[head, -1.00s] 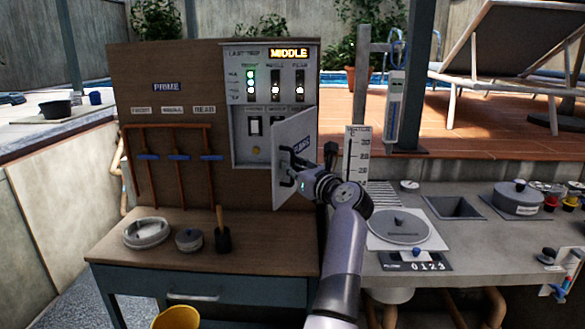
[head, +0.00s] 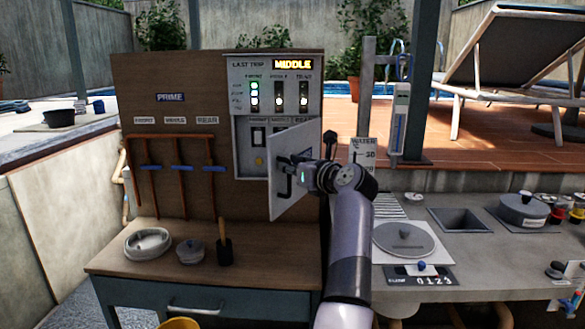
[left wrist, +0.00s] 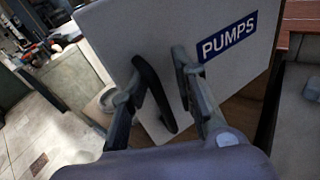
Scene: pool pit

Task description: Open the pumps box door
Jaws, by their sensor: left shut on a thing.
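The pumps box (head: 232,100) is a grey panel on a brown board. Its white door (head: 300,140) stands partly open, with its free left edge out towards me. My left gripper (head: 291,178) is at the door's front, shut on its dark handle (head: 284,189). In the left wrist view the black handle (left wrist: 156,95) lies between the fingers of my left gripper (left wrist: 158,78), and the blue PUMPS label (left wrist: 227,38) is on the door (left wrist: 120,30). Part of the box behind the door is hidden. My right gripper is not in view.
Brown pipes with blue valves (head: 180,168) are left of the box.

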